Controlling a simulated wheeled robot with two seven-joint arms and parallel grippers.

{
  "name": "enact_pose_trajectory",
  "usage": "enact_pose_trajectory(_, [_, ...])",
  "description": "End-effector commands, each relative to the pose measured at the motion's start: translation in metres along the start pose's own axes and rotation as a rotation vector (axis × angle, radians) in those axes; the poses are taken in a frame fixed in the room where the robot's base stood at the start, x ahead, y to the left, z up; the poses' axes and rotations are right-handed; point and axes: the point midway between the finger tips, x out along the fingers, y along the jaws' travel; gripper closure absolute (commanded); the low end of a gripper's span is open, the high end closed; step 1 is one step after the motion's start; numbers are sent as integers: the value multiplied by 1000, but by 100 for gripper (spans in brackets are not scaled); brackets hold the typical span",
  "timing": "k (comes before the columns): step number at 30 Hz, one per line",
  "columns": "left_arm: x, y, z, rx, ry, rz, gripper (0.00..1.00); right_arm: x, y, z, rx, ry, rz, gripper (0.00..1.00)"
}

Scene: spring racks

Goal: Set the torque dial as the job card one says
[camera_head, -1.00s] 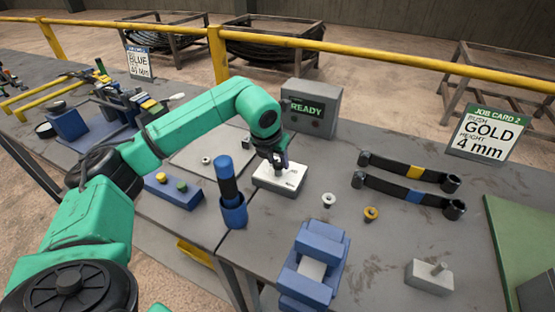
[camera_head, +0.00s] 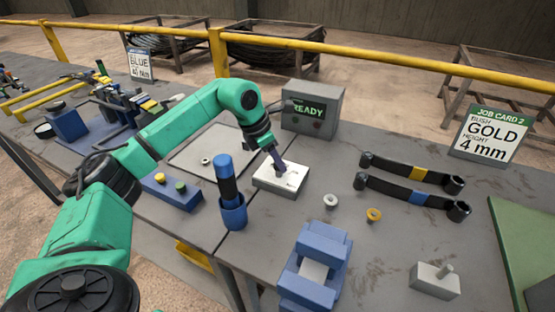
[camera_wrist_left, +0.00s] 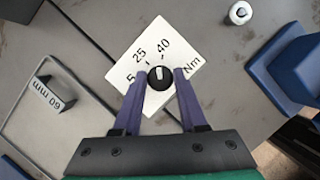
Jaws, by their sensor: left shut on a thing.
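The torque dial is a dark round knob (camera_wrist_left: 160,78) on a white plate (camera_head: 293,186), marked 25, 40 and Nm; another number ending in 5 is partly hidden. The knob's white mark points up in the wrist view, roughly between the 25 and 40 labels. My left gripper (camera_wrist_left: 162,74) is shut on the knob, one purple finger on each side; in the head view it (camera_head: 281,168) comes down tilted onto the plate. Job card one (camera_head: 140,66) stands at the back left. It reads BLUE above a small Nm value too blurred to read surely. My right gripper is not in view.
A grey box showing READY (camera_head: 311,108) stands behind the dial. A blue holder (camera_head: 233,212) with a dark-and-blue tool stands left of it. Two torque wrenches (camera_head: 412,184), two rings, a blue fixture (camera_head: 313,265) and job card two (camera_head: 489,133) lie or stand to the right.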

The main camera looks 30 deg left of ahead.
Motion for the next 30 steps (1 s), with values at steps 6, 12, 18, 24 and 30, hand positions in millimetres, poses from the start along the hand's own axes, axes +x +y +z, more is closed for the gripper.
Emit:
enact_pose_trajectory(6, [-2, 1, 2, 99, -5, -39, 100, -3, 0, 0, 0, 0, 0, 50])
enact_pose_trajectory(12, [-2, 2, 2, 144, -5, -56, 100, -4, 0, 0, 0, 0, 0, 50])
enact_pose_trajectory(18, [-2, 2, 2, 156, -5, -60, 100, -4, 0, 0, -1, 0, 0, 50])
enact_pose_trajectory(24, [-2, 2, 2, 155, -5, -60, 100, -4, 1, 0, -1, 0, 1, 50])
enact_pose_trajectory(30, [-2, 2, 1, 155, -4, -60, 29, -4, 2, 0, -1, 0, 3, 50])
